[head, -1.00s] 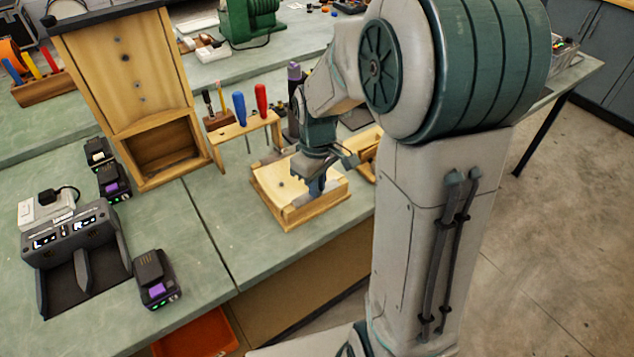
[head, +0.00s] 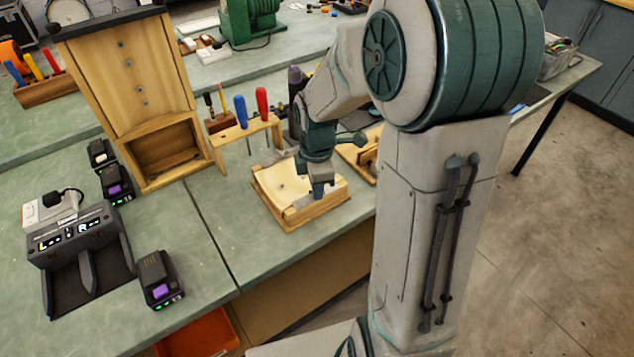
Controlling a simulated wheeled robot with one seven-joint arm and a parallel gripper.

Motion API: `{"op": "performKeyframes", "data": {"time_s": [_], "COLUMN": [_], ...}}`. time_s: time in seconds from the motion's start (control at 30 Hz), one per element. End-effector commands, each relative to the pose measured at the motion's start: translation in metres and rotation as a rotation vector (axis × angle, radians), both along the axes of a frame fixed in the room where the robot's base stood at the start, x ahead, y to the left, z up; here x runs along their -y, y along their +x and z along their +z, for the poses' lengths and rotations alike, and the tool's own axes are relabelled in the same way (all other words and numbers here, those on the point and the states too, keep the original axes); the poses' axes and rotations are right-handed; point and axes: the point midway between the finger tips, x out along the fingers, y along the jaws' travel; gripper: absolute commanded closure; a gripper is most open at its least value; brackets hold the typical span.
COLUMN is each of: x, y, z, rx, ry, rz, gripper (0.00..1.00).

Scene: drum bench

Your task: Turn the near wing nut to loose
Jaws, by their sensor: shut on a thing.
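My gripper (head: 319,191) points down over the right front part of a low wooden tray-like fixture (head: 288,221) on the bench. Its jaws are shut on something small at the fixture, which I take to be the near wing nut. The nut itself is hidden by the fingers, so its angle cannot be seen. A small dark spot shows on the pale top of the fixture, left of my gripper.
A tool rack (head: 243,130) with blue and red screwdrivers stands just behind the fixture. A tall wooden box (head: 128,75) stands to the left. A charger (head: 85,240) and a battery (head: 157,280) sit at the front left. Bare bench lies left of the fixture.

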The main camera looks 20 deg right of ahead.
Motion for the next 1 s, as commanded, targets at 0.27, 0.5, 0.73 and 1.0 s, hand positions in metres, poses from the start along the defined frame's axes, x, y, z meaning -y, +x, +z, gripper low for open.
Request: {"op": "performKeyframes", "data": {"time_s": [0.27,0.5,0.73,1.0], "x": [0.0005,0.0003,0.0005,0.0003], "y": [0.0011,0.0008,0.0010,0.0010], "z": [0.0038,0.0043,0.0042,0.0027], "rx": [0.003,0.002,0.003,0.003], "ry": [0.000,0.000,0.000,0.000], "rz": [0.261,0.484,0.659,0.791], "gripper": [1.00,1.00,1.00,1.00]}}
